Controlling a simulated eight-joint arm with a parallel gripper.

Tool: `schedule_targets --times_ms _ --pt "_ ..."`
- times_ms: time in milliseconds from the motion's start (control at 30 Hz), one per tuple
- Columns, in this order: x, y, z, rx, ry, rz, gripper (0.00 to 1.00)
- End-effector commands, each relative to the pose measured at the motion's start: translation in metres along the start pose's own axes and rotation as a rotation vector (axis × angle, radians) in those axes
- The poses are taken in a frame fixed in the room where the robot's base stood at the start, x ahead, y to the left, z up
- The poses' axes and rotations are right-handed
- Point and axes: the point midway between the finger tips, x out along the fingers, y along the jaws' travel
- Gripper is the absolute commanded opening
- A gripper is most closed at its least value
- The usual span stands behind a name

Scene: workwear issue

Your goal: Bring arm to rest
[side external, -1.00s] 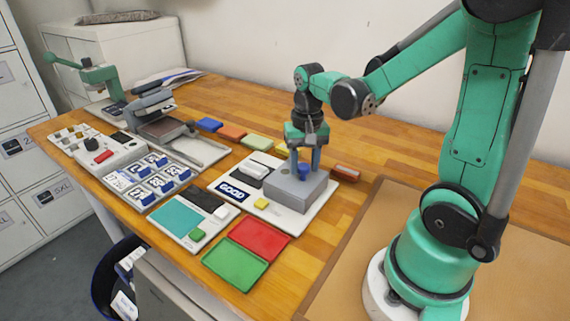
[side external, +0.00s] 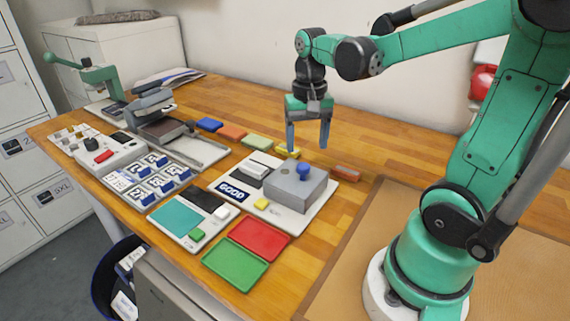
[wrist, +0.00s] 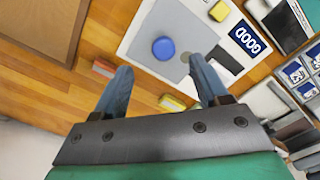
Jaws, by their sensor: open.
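My gripper (side external: 307,138) hangs with its fingers down above the back edge of the white board with the grey block. It is open and empty, and its two fingers show apart in the wrist view (wrist: 160,88). The grey block (side external: 290,188) stands on the white board (side external: 232,203) and has a blue knob (side external: 303,169) on top. In the wrist view the blue knob (wrist: 163,48) lies beyond the fingers, clear of them. The board also bears a dark "GOOD" plate (side external: 233,190) and a small yellow piece (side external: 262,204).
A red tray (side external: 260,238) and a green tray (side external: 235,266) lie at the front. A teal pad (side external: 178,218), a rack of numbered tags (side external: 150,180) and a green lever press (side external: 103,77) stand to the left. Coloured blocks line the back.

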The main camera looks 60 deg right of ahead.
Motion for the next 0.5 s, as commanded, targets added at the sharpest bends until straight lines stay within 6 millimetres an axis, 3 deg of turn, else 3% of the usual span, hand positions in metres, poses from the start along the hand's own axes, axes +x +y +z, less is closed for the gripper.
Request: schedule_targets --times_ms 367,500 --pt "-0.003 -0.001 0.001 -0.006 0.004 -0.002 0.67" --pt "-0.006 -0.013 0.010 -0.111 0.078 -0.033 0.67"
